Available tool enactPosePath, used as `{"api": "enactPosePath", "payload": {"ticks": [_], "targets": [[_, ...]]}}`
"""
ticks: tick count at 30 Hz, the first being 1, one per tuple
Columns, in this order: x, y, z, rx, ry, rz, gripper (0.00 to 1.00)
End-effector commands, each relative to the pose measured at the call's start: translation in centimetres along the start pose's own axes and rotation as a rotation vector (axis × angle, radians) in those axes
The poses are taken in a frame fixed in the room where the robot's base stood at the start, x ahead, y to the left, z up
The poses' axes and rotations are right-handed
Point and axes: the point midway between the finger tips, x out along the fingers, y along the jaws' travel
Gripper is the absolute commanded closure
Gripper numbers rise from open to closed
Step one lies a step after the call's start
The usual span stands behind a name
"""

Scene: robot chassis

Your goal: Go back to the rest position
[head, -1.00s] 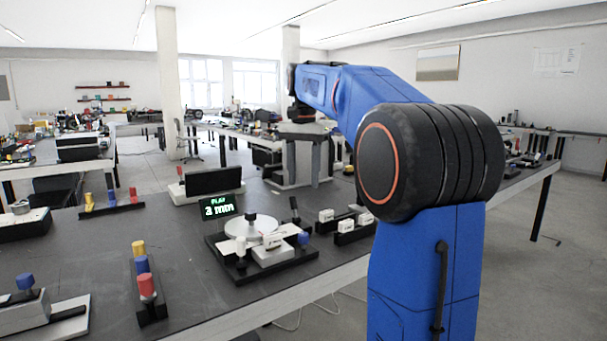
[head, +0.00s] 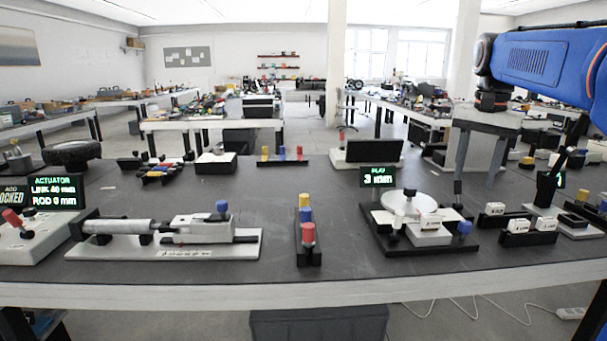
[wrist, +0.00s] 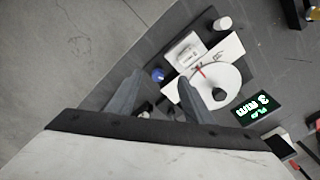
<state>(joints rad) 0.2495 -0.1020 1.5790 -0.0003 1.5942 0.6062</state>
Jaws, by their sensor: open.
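My gripper (head: 477,178) hangs from the blue arm at the right of the head view, fingers pointing down and apart, nothing between them. In the wrist view the two fingers of my gripper (wrist: 160,76) are spread and empty, above the table's edge. The fixture with a white disc (head: 405,203) stands on the dark table, left of the gripper in the head view. In the wrist view its disc (wrist: 212,86) lies just right of the right finger, and a blue knob (wrist: 157,75) shows between the fingertips. The gripper's height above the table is hard to tell.
The dark table (head: 350,262) spans the front. It carries an actuator fixture (head: 165,236), a rack of coloured pegs (head: 307,250), small white blocks (head: 515,225) and a display (head: 377,177). Bare tabletop lies between them. A white pillar (head: 336,60) stands behind.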

Motion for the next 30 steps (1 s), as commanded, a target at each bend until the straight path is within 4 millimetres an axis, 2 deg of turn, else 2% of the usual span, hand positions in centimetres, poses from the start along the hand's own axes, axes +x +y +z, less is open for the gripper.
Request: {"api": "enactPosePath", "payload": {"ticks": [1, 3, 14, 24, 30], "targets": [[0.5, 0.4, 1.7, -0.039, 0.012, -0.009, 0.54], [1.4, 0.9, 3.6, -0.094, 0.030, -0.023, 0.54], [7.6, 4.2, 13.3, -0.376, 0.128, -0.084, 0.54], [15.6, 8.4, 21.4, -0.640, 0.229, -0.132, 0.54], [20.4, 10.7, 25.1, -0.772, 0.285, -0.153, 0.54]]}}
